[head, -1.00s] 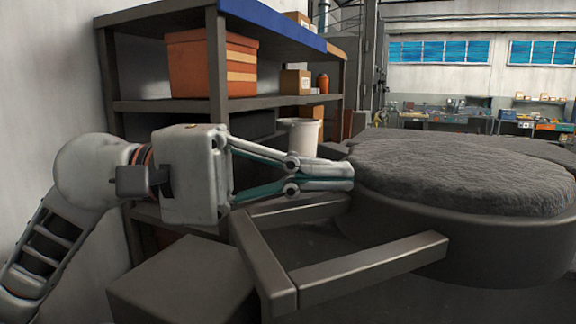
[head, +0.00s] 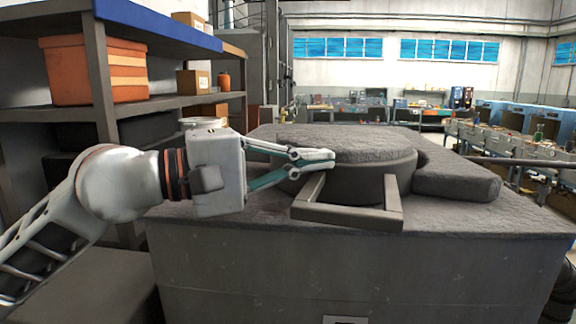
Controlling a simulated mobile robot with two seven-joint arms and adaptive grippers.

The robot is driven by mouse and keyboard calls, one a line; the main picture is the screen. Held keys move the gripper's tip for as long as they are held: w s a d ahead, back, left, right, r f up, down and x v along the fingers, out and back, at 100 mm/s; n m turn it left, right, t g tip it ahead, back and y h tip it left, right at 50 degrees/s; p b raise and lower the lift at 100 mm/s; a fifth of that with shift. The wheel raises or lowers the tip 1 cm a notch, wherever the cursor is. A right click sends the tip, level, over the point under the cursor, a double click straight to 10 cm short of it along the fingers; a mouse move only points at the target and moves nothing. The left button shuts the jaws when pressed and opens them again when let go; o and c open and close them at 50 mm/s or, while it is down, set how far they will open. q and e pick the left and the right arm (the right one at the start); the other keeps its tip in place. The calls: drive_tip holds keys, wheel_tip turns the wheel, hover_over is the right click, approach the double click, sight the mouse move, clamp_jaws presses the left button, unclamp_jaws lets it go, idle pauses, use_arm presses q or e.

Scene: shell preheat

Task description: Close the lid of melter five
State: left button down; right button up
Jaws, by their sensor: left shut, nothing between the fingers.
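The melter (head: 250,255) is a large grey box in the middle of the head view. Its thick round lid (head: 375,152) lies about level on top, with a rough dark upper face. A square bar handle (head: 345,215) sticks out from the lid's front. My left gripper (head: 331,159) comes in from the left, shut and empty. Its fingertips overlap the lid's left front rim in the picture, above the handle. I cannot tell whether they touch the lid. The lid's underside is hidden, and no number is readable on the melter. My right gripper is not in view.
A shelf (head: 180,101) with orange bins (head: 95,70) and boxes stands at the left, behind my left arm. A rough dark block (head: 455,182) lies beside the lid on the right. Workbenches line the far background.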

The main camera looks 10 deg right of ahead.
sight(340, 151)
use_arm(q)
drive_tip(key=w+d, duration=0.1)
drive_tip(key=d, duration=0.1)
drive_tip(key=w+d, duration=0.1)
drive_tip(key=shift+w+d+f, duration=0.1)
drive_tip(key=shift+w+d, duration=0.1)
drive_tip(key=shift+d, duration=0.2)
drive_tip(key=shift+w+d+b, duration=0.3)
drive_tip(key=shift+w+d, duration=0.35)
drive_tip(key=shift+d, duration=0.05)
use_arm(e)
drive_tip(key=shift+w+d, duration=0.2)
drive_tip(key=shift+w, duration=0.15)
use_arm(q)
drive_tip(key=shift+d, duration=0.1)
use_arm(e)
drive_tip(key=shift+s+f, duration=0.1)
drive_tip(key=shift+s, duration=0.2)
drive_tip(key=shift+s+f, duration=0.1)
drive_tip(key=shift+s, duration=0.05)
